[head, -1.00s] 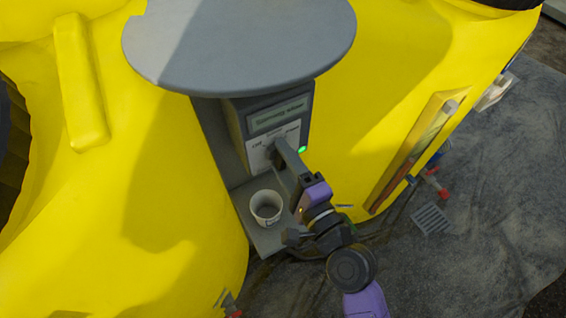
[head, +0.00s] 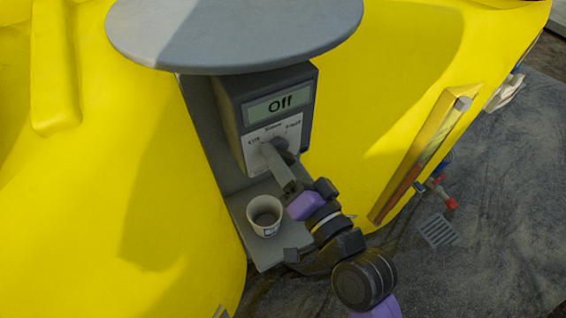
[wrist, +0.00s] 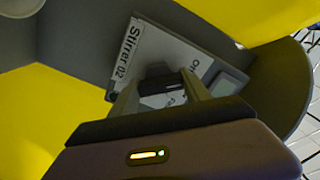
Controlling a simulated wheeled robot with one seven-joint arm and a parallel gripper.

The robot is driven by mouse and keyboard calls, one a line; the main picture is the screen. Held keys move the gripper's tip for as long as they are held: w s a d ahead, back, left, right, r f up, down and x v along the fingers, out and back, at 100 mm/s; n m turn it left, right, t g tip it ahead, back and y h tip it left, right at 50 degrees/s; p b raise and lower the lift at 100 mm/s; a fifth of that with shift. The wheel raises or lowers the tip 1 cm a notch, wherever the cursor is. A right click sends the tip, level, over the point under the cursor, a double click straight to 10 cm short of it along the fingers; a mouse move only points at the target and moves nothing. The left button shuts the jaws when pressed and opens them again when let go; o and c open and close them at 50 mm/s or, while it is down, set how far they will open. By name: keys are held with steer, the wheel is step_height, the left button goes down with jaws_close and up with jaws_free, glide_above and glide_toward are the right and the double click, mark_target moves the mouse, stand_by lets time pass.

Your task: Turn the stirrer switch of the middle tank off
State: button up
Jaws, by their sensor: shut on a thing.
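The stirrer switch box (head: 230,115) is grey and sits under a round grey lid on the yellow tank. Below the display is a white plate with a rotary knob (head: 281,143). My gripper (head: 268,150) is at the knob and shut on it, hiding part of it. In the wrist view, a dark knob (wrist: 163,85) stands between my fingers, and a label (wrist: 129,50) reads "Stirrer 02".
A white cup (head: 264,215) stands on the grey shelf just below the box, close to my arm. A round grey lid (head: 235,35) overhangs the box. A sight gauge (head: 420,160) is on the tank to the right, with a red-handled valve (head: 447,200) below.

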steer(key=shift+f+n+b, duration=0.15)
steer(key=shift+n+b, duration=0.2)
steer(key=shift+n, duration=0.35)
steer(key=o, duration=1.4)
steer(key=b+v, duration=0.1)
steer(key=v, duration=0.6)
steer(key=shift+s+d+b, duration=0.2)
steer(key=shift+s+b, duration=0.15)
